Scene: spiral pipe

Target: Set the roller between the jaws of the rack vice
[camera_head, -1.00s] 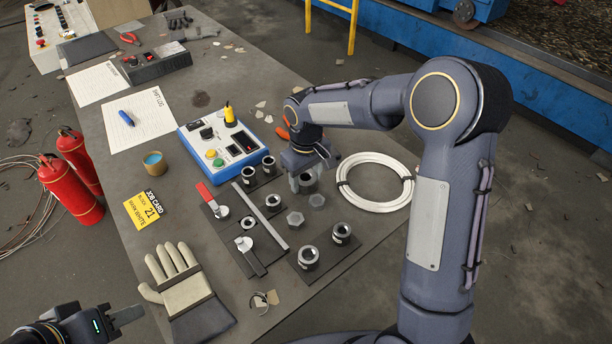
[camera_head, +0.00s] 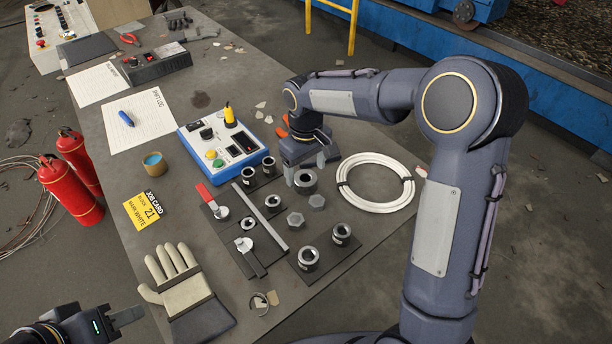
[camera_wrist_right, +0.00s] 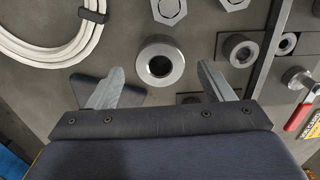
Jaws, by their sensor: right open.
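A grey steel roller (camera_head: 306,187), a short upright cylinder with a dark bore, stands on the bench below my right gripper (camera_head: 306,169). In the right wrist view this roller (camera_wrist_right: 160,62) shows between the two open fingertips of the right gripper (camera_wrist_right: 161,71), apart from both. Clamp-like fittings with a red lever (camera_head: 207,198) and a dark lever (camera_head: 250,262) lie beside a long steel bar (camera_head: 262,217). I cannot tell which parts are the rack vice's jaws. My left gripper (camera_head: 126,316) is at the bottom left, away from the parts; its opening is unclear.
Two hex pieces (camera_head: 296,219) and several similar collars (camera_head: 309,258) stand nearby. A white cable coil (camera_head: 376,183) lies to the right. A blue control box (camera_head: 226,143) stands behind. A glove (camera_head: 180,275) lies at the front.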

